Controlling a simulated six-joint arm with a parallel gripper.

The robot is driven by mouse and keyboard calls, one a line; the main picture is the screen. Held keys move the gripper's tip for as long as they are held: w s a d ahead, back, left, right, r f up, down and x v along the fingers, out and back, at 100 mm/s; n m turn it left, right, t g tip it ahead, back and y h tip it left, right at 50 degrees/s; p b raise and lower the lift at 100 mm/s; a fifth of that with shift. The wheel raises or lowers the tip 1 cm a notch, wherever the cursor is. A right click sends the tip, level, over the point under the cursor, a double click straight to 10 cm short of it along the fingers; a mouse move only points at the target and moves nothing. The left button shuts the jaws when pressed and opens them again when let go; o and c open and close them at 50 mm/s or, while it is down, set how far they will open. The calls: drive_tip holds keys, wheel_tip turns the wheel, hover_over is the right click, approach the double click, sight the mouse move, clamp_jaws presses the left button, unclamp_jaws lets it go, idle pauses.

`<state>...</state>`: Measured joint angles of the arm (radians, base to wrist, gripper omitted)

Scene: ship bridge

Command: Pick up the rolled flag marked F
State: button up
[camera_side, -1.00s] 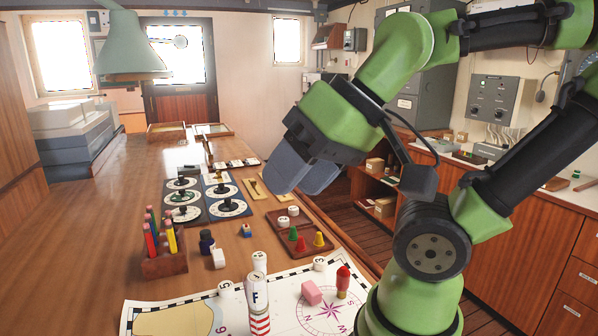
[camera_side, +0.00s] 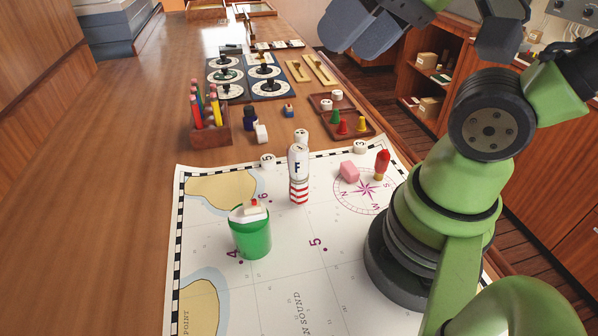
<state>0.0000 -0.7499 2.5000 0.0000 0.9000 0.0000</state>
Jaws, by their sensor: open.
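The rolled flag marked F (camera_side: 298,168) stands upright on the chart, a white roll with a black F and red and white stripes at its lower end. Another white-topped piece (camera_side: 301,137) shows just behind it, partly hidden. My gripper (camera_side: 345,38) is at the top of the picture, above and beyond the flag and well apart from it. Its grey-blue fingers are open, and nothing shows between them.
A green cup (camera_side: 251,236) with a white and red item on top stands front left of the flag. A pink block (camera_side: 349,171) and a red piece (camera_side: 382,164) are to its right. A pencil holder (camera_side: 208,133) and a tray of cones (camera_side: 341,127) stand behind. The chart's front is clear.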

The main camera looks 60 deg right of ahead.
idle(0.4)
drive_tip(key=o, duration=0.3)
drive_tip(key=shift+o, duration=0.2)
drive_tip(key=shift+w, duration=0.1)
drive_tip(key=g+h, duration=0.2)
drive_tip(key=g, duration=0.5)
hover_over(299, 164)
drive_tip(key=d, duration=0.1)
wheel_tip(299, 164, down, 14)
drive_tip(key=shift+w+d+r, duration=0.15)
wheel_tip(299, 164, down, 6)
drive_tip(key=shift+r, duration=0.25)
drive_tip(key=shift+w+d+f, duration=0.1)
drive_tip(key=shift+w+f, duration=0.1)
drive_tip(key=shift+f, duration=1.1)
drive_tip(key=shift+w+d+f, duration=0.1)
drive_tip(key=shift+w+f, duration=0.1)
drive_tip(key=shift+f, duration=1.1)
